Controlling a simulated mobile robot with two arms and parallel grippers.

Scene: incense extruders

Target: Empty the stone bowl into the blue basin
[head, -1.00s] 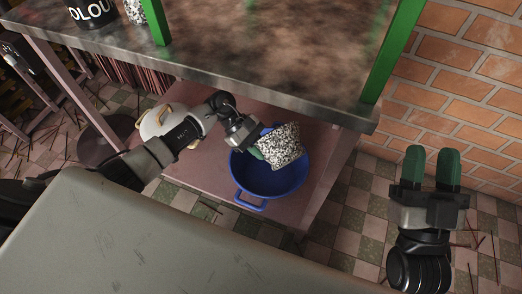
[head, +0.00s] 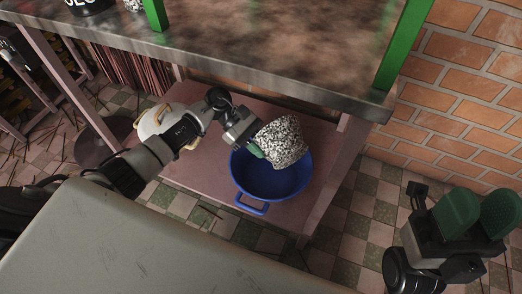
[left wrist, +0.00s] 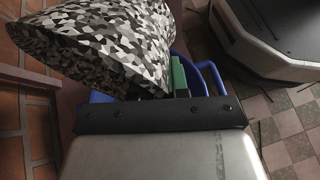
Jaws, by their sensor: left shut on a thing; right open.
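The stone bowl (head: 283,141), speckled black and white, is tilted over the blue basin (head: 262,185). My left gripper (head: 257,150) is shut on the bowl at its left side. In the left wrist view the bowl (left wrist: 95,45) fills the upper left, and part of the blue basin (left wrist: 206,72) shows behind the green finger. The basin stands on the low pinkish shelf and has a handle at its front. The bowl's opening faces away from the head view, so I cannot see its contents. My right gripper (head: 478,215) is open and empty at the lower right.
A white pot (head: 158,122) with tan handles stands on the low shelf (head: 205,175), left of the basin and behind my left arm. The dark worktop (head: 250,45) and its green posts (head: 400,45) overhang the shelf. A brick wall (head: 450,110) bounds the right.

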